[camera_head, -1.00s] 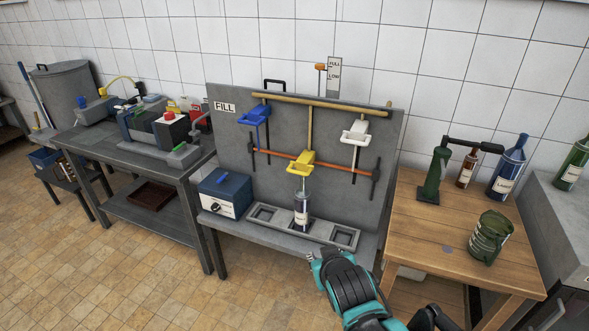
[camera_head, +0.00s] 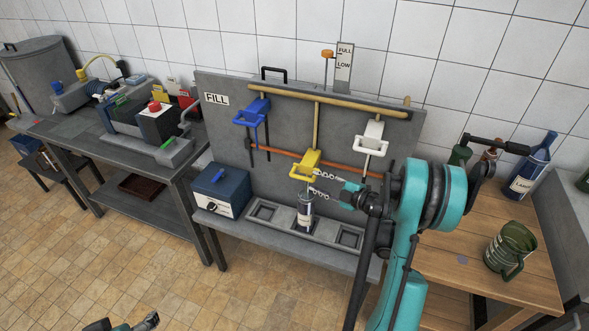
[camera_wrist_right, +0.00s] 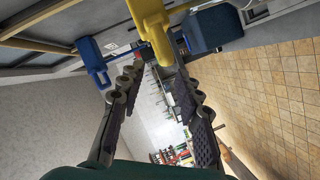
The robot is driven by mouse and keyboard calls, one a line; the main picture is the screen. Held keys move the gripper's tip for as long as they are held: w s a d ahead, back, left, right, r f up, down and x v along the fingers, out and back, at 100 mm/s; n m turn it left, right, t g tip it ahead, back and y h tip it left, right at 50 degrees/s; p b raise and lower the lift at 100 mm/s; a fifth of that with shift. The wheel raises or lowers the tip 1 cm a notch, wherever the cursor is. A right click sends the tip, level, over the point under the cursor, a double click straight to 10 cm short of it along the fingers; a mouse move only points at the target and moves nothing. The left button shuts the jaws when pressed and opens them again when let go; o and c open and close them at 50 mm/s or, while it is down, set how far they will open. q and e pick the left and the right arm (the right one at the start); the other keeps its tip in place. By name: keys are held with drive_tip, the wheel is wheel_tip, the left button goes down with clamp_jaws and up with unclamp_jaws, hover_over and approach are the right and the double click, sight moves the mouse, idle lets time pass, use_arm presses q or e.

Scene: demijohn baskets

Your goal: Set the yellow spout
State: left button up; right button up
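The yellow spout (camera_head: 306,164) hangs at the middle of the grey filling board, above a dark labelled bottle (camera_head: 306,209) standing upright in the middle tray recess. My right gripper (camera_head: 315,182) reaches in from the right with its fingers apart, just right of and slightly below the spout. In the wrist view the spout (camera_wrist_right: 150,18) shows beyond the open fingers (camera_wrist_right: 156,68), with nothing visibly held. I cannot tell whether a finger touches it. My left gripper (camera_head: 150,319) shows only in part at the bottom edge; its opening is unclear.
A blue spout (camera_head: 252,112) and a white spout (camera_head: 373,138) hang either side. An orange bar (camera_head: 277,151) crosses the board. A blue box (camera_head: 222,190) stands left of the tray. A green jug (camera_head: 509,247) and bottles stand on the wooden table at right.

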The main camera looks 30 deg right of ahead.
sight(304, 178)
drive_tip(key=shift+a+f, duration=0.15)
drive_tip(key=shift+f, duration=0.3)
drive_tip(key=b+x, duration=0.1)
drive_tip(key=x, duration=0.5)
drive_tip(key=shift+w+a+f+b, duration=0.1)
drive_tip(key=shift+f+b, duration=0.05)
drive_tip(key=shift+b, duration=0.2)
drive_tip(key=shift+w+a, duration=0.2)
drive_tip(key=shift+w, duration=0.3)
clamp_jaws()
